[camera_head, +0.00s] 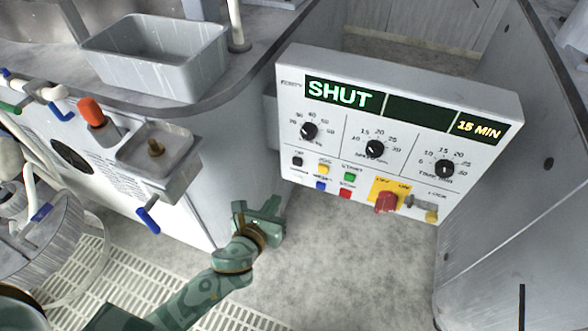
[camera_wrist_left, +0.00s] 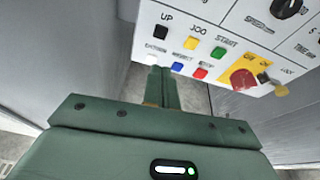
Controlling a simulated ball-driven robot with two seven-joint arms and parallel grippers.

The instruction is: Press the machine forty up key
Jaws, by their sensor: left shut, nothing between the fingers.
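The white control panel (camera_head: 400,135) has a black key (camera_head: 298,161) at the upper left of its key group. In the left wrist view this black key (camera_wrist_left: 162,31) carries the label UP. My left gripper (camera_head: 268,210) is shut and empty, below and left of the keys, apart from the panel in the head view. In the left wrist view its closed fingers (camera_wrist_left: 157,82) point toward the panel's lower left edge, below the UP key. The panel's display (camera_head: 340,94) reads SHUT and 15 MIN. I cannot read a machine number.
Beside the UP key are yellow (camera_head: 323,169), green (camera_head: 349,177), blue (camera_head: 320,185) and red (camera_head: 344,194) keys. A red rotary switch (camera_head: 387,202) sits right of them. A grey cabinet wall (camera_head: 222,150) stands left of the gripper. The floor (camera_head: 335,250) below the panel is clear.

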